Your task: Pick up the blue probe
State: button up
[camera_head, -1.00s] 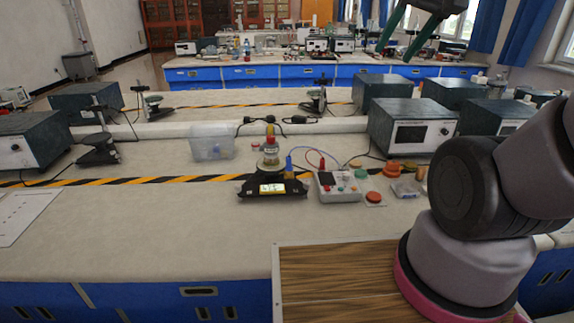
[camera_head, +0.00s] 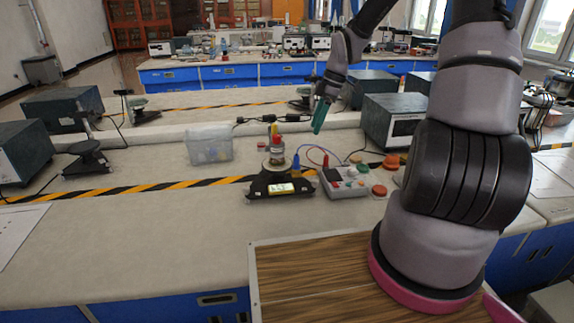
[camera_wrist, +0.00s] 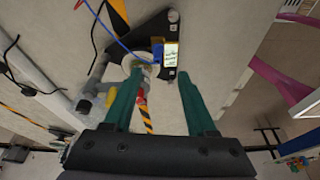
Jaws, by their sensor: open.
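The blue probe (camera_head: 296,165) stands at the right side of a black-based instrument (camera_head: 266,190) with a lit yellow display, and a blue wire runs from it. In the wrist view the blue probe (camera_wrist: 157,50) is beside the lit display, beyond my fingertips. My gripper (camera_head: 320,115) has green fingers and is above the bench, up and right of the instrument in the head view. In the wrist view my gripper (camera_wrist: 160,79) is open, with nothing held between its fingers.
A grey box with knobs (camera_head: 346,182) stands right of the instrument, with red and blue wires. A clear plastic bin (camera_head: 208,145) is to the left. Dark equipment boxes (camera_head: 392,122) stand behind on the right.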

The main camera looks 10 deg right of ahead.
jog(key=n+y, duration=0.1)
jog(key=n, duration=0.1)
send_over(297, 156)
jog(key=d, duration=0.3)
notch_tip(297, 156, down, 6)
jog(key=shift+x, duration=3.45)
jog(key=shift+w+a+r, duration=0.1)
jog(key=shift+w+a, duration=0.05)
grip_shut()
